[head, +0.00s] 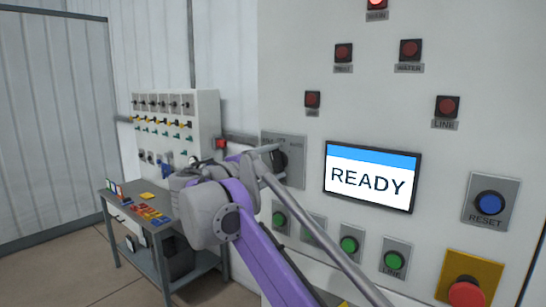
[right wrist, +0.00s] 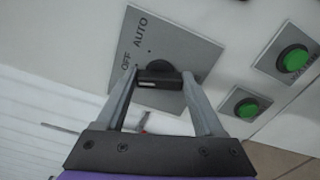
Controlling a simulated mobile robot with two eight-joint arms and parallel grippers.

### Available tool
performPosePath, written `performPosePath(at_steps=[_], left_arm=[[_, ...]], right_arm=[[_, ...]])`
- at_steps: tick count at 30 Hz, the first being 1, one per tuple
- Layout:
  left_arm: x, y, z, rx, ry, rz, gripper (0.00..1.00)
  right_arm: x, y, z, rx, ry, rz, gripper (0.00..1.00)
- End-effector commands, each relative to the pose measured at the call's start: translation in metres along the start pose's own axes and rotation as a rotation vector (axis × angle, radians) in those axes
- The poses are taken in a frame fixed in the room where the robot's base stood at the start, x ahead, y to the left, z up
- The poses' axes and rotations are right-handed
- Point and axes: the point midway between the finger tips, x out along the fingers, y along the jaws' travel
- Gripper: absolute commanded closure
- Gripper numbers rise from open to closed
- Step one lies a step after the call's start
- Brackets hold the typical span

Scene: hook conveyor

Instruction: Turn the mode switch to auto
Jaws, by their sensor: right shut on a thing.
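The mode switch is a black knob (right wrist: 160,79) on a grey plate (right wrist: 188,42) lettered OFF and AUTO, seen in the right wrist view. My right gripper (right wrist: 162,88) is shut on the knob, one finger on each side of it. A small white mark shows at the left part of the handle; I cannot tell surely which label it points to. In the head view the plate (head: 297,170) is left of the screen, and my right gripper (head: 275,152) reaches it and hides much of the knob. My left gripper is out of view.
The screen (head: 371,177) reads READY. Green buttons (head: 349,245) sit below it, with a blue RESET button (head: 489,204) and a red mushroom button (head: 467,291) at right. A bench (head: 165,226) with small coloured items and a switch panel (head: 175,110) stand at left.

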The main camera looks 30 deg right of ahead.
Motion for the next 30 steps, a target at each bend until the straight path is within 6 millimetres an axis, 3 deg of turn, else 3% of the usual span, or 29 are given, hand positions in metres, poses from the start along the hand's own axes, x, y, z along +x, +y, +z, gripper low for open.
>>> performPosePath(at_steps=[6,30], left_arm=[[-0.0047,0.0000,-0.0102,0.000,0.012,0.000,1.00],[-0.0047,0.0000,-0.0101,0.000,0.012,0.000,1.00]], right_arm=[[0.0000,-0.0004,-0.0003,0.208,0.001,-0.001,0.86],[0.0000,-0.0032,-0.0019,0.914,0.001,0.000,0.86]])
